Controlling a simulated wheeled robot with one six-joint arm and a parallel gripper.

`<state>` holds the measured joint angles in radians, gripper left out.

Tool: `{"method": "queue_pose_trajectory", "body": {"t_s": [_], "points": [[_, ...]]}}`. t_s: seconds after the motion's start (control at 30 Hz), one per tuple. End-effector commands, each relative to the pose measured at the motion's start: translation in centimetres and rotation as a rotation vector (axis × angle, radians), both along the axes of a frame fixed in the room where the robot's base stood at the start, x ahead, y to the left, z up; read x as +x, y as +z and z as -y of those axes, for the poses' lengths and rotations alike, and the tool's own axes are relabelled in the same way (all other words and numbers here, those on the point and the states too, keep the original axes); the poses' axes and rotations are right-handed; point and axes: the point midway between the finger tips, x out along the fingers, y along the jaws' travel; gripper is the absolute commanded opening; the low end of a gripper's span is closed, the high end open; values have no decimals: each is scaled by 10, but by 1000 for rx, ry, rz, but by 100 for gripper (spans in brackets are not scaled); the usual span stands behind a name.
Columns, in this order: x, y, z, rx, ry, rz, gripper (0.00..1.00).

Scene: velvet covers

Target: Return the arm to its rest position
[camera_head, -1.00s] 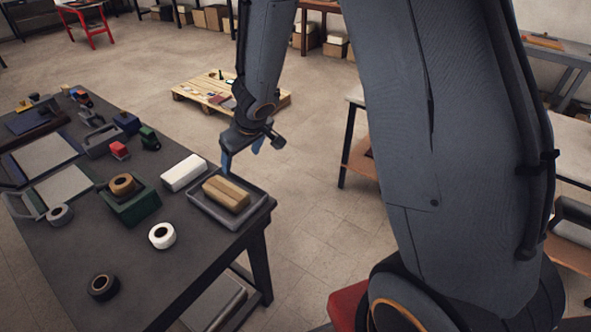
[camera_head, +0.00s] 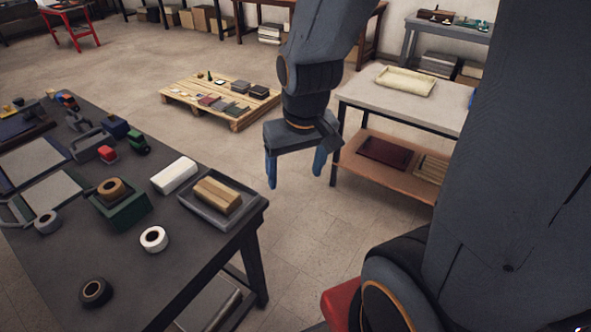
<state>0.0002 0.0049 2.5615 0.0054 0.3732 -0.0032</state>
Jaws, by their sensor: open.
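My gripper (camera_head: 297,178) hangs in the air over the open floor, right of the dark table and left of the pale-topped table. Its two blue fingers point down and are spread wide, with nothing between them. My arm comes down to it from the top of the head view, and a large part of the arm fills the right side. The gripper is apart from the tables and the things on them.
The dark table (camera_head: 130,238) carries a grey tray (camera_head: 238,208) with a tan block (camera_head: 217,196), a white block (camera_head: 174,175) and several tape rolls. A wooden pallet (camera_head: 240,121) with small items lies on the floor behind. The pale-topped table (camera_head: 365,97) holds a cream tray (camera_head: 405,80).

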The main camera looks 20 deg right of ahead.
Motion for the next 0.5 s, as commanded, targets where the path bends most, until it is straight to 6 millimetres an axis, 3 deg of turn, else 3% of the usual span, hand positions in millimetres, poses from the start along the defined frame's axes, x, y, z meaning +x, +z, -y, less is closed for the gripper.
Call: {"method": "queue_pose_trajectory", "body": {"t_s": [0.27, 0.5], "points": [[1, -5, 0, -1, 0, -3, 73], [3, -44, 0, -1, 1, -37, 73]]}}
